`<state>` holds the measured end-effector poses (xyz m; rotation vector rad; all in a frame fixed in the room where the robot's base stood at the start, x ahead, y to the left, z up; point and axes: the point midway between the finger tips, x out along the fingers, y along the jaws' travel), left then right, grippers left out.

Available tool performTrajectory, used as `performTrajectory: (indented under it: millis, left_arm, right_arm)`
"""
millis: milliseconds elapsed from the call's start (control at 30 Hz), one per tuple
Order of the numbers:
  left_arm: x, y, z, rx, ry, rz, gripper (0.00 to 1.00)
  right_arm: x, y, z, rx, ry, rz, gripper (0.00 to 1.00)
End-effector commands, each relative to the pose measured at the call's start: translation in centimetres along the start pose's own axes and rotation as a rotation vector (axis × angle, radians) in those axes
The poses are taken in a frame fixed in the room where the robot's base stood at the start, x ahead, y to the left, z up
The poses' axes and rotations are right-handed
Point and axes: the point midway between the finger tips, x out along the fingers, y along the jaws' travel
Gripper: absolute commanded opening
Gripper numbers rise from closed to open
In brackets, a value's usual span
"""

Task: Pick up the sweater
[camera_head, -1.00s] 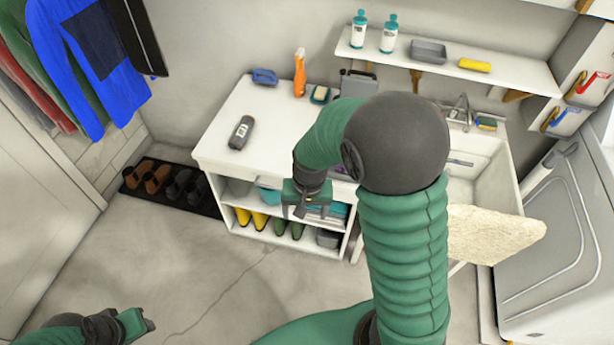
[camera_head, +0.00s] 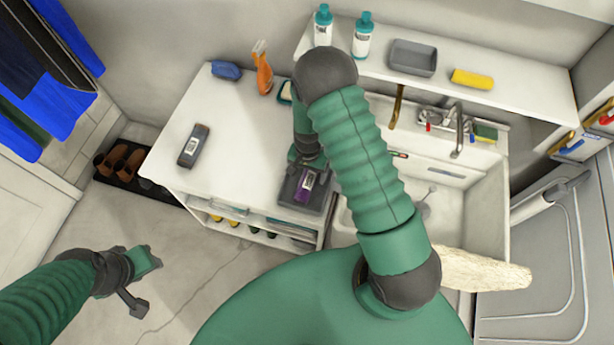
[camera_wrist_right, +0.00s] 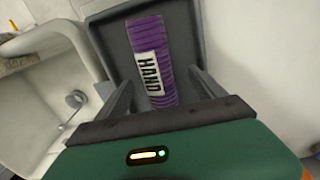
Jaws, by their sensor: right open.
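A purple ribbed knit piece, which looks like the folded sweater (camera_wrist_right: 172,42), lies in a dark grey tray (camera_wrist_right: 118,40). It carries a white label reading "HAND". In the right wrist view my right gripper (camera_wrist_right: 160,80) is open, with one dark finger on each side of the sweater. I cannot tell whether the fingers touch it. My left gripper (camera_head: 143,282) is low over the floor at lower left, away from the sweater; its opening is unclear.
A shelf (camera_head: 520,80) with bottles is above. The counter's middle is clear.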

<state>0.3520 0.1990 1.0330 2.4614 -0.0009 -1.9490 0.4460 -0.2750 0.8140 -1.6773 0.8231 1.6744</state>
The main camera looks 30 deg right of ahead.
Motion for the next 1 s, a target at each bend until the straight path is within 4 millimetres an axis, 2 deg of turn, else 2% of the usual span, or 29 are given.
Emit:
performTrajectory:
  millis: [100, 300, 900, 1000]
  left_arm:
    - [-0.11, 0.02, -0.01, 0.001, 0.0, 0.0, 0.36]
    - [-0.06, 0.03, 0.0, 0.001, -0.001, 0.0, 0.36]
    - [-0.07, 0.03, -0.01, 0.001, 0.0, 0.0, 0.36]
    - [-0.07, 0.03, -0.01, 0.001, 0.0, 0.0, 0.36]
  right_arm:
    - [1.2, -0.1, 0.01, -0.001, -0.002, 0.001, 0.79]
    - [1.24, -0.27, 0.06, -0.002, 0.0, 0.001, 0.78]
    - [1.2, -0.18, -0.03, -0.002, 0.0, 0.001, 0.0]
    - [1.18, -0.18, -0.04, -0.002, 0.0, 0.0, 0.0]
